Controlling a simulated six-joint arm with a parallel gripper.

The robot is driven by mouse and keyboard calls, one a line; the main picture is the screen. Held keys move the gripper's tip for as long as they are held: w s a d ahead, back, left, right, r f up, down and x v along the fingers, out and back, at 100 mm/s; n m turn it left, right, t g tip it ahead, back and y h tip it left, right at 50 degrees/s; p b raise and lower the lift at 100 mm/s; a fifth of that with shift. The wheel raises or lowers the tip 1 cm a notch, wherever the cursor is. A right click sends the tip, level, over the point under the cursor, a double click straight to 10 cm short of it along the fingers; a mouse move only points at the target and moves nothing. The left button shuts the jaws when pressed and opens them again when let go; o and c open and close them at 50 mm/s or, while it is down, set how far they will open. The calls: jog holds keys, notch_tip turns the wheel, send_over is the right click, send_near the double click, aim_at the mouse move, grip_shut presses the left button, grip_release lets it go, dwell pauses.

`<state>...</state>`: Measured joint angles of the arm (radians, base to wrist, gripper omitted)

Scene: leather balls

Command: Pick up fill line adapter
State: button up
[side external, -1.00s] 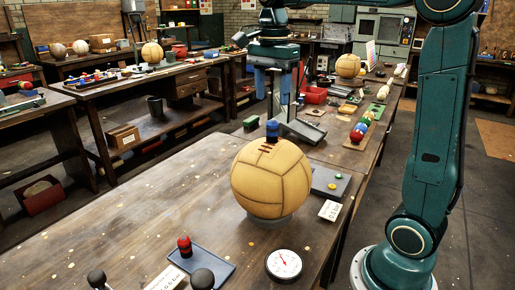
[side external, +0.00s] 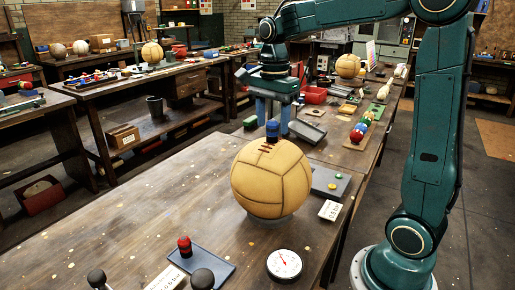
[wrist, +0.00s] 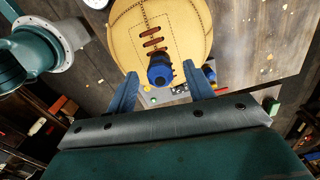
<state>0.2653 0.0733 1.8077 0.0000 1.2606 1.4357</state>
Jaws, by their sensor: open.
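The fill line adapter appears to be the small blue and black fitting (side external: 272,129) on top of the tan leather ball (side external: 271,178). In the wrist view the blue fitting (wrist: 160,72) shows in front of the laced ball (wrist: 163,30), with its round dark end toward the camera. My gripper (side external: 271,126) hangs over the ball's top, its blue fingers pointing down. In the wrist view my gripper (wrist: 163,80) is open, with one finger on each side of the fitting. I see gaps on both sides and no clear contact.
A dial gauge (side external: 284,264), a blue tray (side external: 202,268) with a red-topped fitting (side external: 185,246) and black knobs stand on the near bench (side external: 130,215). A grey plate (side external: 328,182) with buttons lies right of the ball. The bench's left part is mostly clear.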

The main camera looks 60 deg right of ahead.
jog(key=shift+f, duration=1)
jog(key=shift+c, duration=0.4)
jog(key=c, duration=1)
jog(key=shift+r, duration=0.1)
notch_tip(320, 180, up, 20)
